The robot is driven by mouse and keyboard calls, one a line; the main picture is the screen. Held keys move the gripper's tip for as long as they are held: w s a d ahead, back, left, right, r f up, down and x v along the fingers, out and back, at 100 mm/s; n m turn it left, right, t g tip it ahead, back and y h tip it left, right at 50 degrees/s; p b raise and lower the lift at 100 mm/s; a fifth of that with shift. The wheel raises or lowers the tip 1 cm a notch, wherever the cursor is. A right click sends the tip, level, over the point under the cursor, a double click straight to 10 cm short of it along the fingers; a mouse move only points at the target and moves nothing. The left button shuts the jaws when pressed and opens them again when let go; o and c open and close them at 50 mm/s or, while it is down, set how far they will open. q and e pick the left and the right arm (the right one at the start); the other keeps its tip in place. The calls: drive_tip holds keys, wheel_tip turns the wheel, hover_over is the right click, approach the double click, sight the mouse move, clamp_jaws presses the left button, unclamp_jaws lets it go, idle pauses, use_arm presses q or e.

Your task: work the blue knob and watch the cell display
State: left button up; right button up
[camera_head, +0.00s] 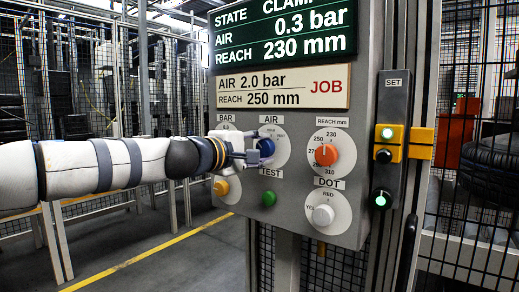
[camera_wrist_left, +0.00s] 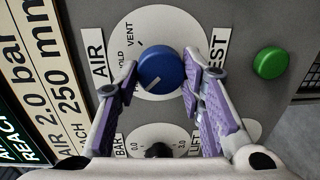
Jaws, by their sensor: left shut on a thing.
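The blue knob (camera_head: 266,148) sits on the AIR dial of the grey panel (camera_head: 375,30). My left gripper (camera_head: 252,154) is shut on it from the left. In the left wrist view the blue knob (camera_wrist_left: 161,68) is between the two purple-padded fingers (camera_wrist_left: 158,82); a pale pointer line crosses its face. VENT and part of HOLD are readable on the dial. The cell display (camera_head: 285,32) reads STATE CLAMP, cut off by the picture's top and edge, AIR 0.3 bar, REACH 230 mm. My right gripper is not in view.
The job card (camera_head: 284,87) reads AIR 2.0 bar, REACH 250 mm. A SET box (camera_head: 391,85) stands right. Mesh fencing is behind.

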use_arm(q)
drive_tip(key=o, duration=1.1)
drive_tip(key=shift+o, duration=0.2)
drive_tip(key=v, duration=1.2)
